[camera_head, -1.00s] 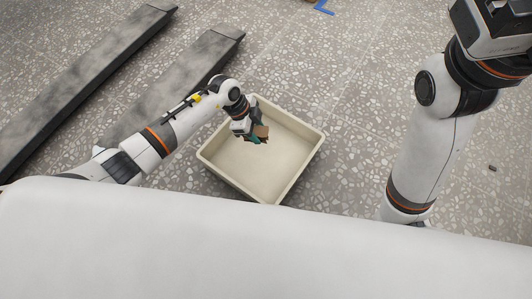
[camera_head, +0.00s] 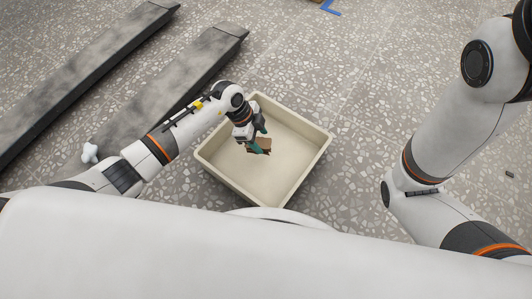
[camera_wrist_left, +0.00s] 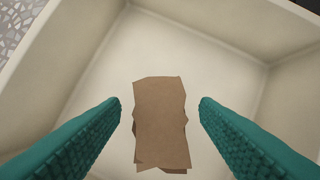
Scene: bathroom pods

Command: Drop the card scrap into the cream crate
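The cream crate (camera_head: 212,169) stands on the floor in the middle of the head view. My left gripper (camera_head: 260,140) is over the inside of the crate with its teal fingers spread. The brown card scrap (camera_head: 262,145) shows between and beyond the fingers, inside the crate's outline. In the left wrist view the card scrap (camera_wrist_left: 160,115) has a gap on each side, apart from both fingers of the left gripper (camera_wrist_left: 160,105). I cannot tell whether it is in the air or lies on the crate's bottom. My right gripper is out of view.
Two long grey slabs (camera_head: 185,85) lie on the speckled floor to the left of the crate. A blue corner mark (camera_head: 330,8) is at the top. A small dark object (camera_head: 510,174) lies at the far right. The floor right of the crate is clear.

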